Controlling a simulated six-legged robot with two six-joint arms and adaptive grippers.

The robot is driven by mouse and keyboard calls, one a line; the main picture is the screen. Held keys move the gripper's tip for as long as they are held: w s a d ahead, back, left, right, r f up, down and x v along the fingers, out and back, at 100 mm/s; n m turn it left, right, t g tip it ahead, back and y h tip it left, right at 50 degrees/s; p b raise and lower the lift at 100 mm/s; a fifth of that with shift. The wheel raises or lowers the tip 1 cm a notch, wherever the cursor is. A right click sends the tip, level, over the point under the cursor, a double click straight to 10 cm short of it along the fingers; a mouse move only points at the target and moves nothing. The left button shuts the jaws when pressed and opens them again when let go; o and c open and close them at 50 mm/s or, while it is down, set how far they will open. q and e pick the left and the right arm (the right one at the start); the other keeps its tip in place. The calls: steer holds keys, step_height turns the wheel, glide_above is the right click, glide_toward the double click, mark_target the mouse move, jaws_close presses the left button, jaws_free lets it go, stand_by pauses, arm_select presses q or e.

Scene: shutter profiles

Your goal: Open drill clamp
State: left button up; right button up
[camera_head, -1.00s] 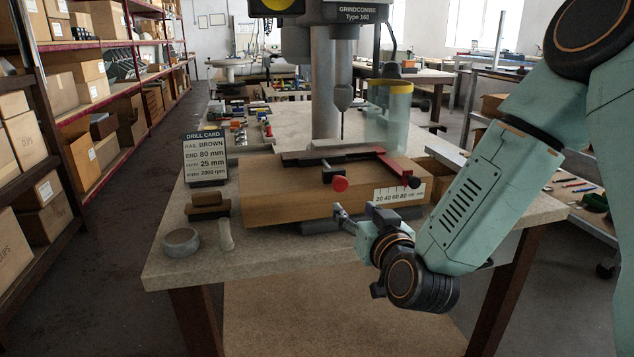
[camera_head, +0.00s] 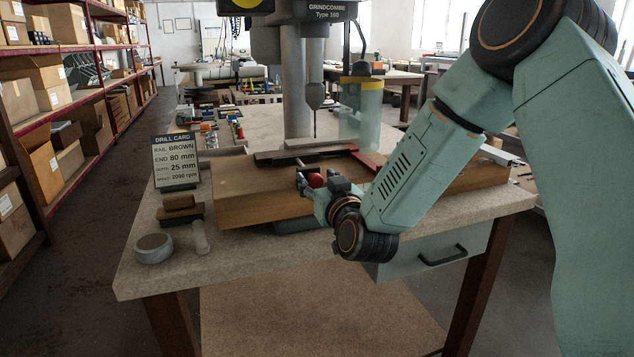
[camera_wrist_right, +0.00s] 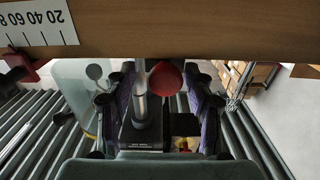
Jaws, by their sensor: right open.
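The drill clamp has a red round knob (camera_head: 316,180) at the front and a red bar (camera_head: 365,161) on its right, on the wooden block of the drill press. My right gripper (camera_head: 310,181) is at the front edge of the block with its fingers around the red knob. In the right wrist view the red knob (camera_wrist_right: 165,78) sits between the two open fingers (camera_wrist_right: 160,105), with a gap on each side. I cannot tell whether either finger touches it. The dark clamp plate (camera_head: 280,157) lies behind the knob. My left gripper is out of view.
The drill press column (camera_head: 297,90) stands behind the clamp, with a clear guard (camera_head: 362,115) at its right. A drill card (camera_head: 175,160), a brown block (camera_head: 180,210) and a round dish (camera_head: 153,248) are on the left of the bench. A drawer (camera_head: 430,257) is below.

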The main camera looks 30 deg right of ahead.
steer(key=shift+w+a, duration=0.15)
steer(key=shift+a, duration=0.2)
steer(key=shift+c, duration=1)
steer(key=shift+d, duration=0.25)
steer(key=c, duration=0.5)
steer(key=shift+a, duration=0.1)
jaws_close()
